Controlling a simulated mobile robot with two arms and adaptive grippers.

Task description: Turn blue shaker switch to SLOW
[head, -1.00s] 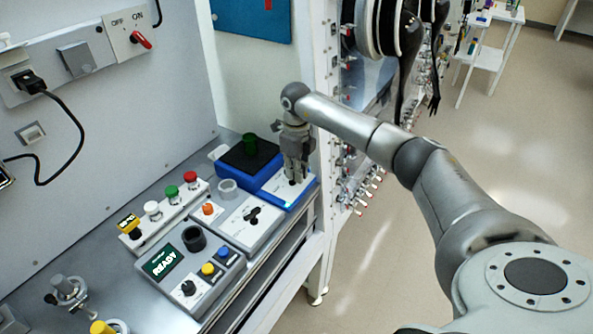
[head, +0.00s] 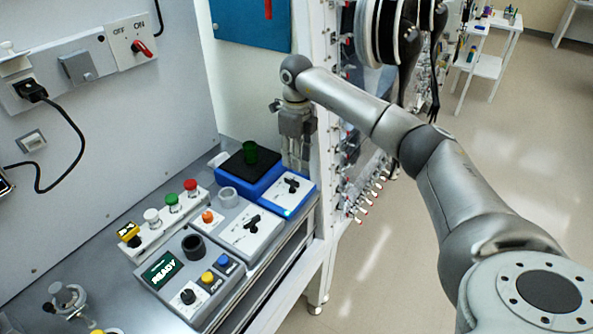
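The blue shaker (head: 262,184) stands at the back right end of the bench, with a black platform carrying a dark green vessel (head: 250,151). Its white front panel has a black rotary switch (head: 292,186). The switch labels are too small to read, so I cannot tell which setting it points to. My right gripper (head: 297,164) hangs fingers-down just above and behind the switch, apart from it. Its fingers look parted, with nothing between them. My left gripper is not in view.
A grey-white box with a black knob (head: 253,222) stands just in front of the shaker. A white frame post (head: 325,130) rises close right of my gripper.

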